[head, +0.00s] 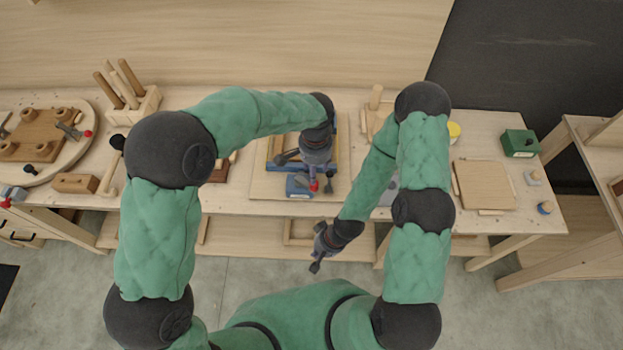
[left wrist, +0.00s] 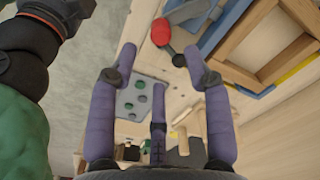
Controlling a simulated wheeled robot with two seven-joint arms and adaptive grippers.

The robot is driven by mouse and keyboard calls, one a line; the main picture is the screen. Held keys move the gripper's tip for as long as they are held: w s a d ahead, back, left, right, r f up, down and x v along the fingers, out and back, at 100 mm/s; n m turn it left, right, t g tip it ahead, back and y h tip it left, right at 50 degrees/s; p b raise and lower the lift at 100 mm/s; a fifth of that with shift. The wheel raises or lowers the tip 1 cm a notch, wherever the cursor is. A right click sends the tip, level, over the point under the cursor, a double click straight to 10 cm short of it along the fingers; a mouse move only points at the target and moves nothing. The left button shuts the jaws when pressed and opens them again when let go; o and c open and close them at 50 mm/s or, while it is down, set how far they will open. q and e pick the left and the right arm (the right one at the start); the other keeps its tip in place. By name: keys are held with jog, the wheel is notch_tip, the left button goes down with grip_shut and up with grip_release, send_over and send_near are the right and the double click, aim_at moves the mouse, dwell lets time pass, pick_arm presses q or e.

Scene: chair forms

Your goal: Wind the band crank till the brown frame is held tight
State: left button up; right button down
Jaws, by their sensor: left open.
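The brown frame (left wrist: 262,42) lies inside a blue band clamp (left wrist: 222,28) at the upper right of the left wrist view. The clamp also shows in the head view (head: 299,186), partly hidden by my left gripper (head: 306,168). The crank has a red knob (left wrist: 161,32) on a dark arm; the knob also shows in the head view (head: 314,186). My left gripper is open. In the left wrist view its fingers (left wrist: 160,62) spread on both sides of the knob, with nothing held. My right gripper (head: 317,249) hangs before the bench's front edge, its fingers too small to read.
The clamp sits on a pale board (head: 258,188) on the bench. A block with wooden handles (head: 131,104) and a round board (head: 83,128) stand at the left. A wooden panel (head: 485,185) and a green box (head: 520,143) lie at the right.

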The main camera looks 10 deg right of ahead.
aim_at(306, 182)
pick_arm(q)
notch_tip(306, 182, down, 9)
jog(key=shift+r, duration=0.2)
dwell(0.3)
grip_shut()
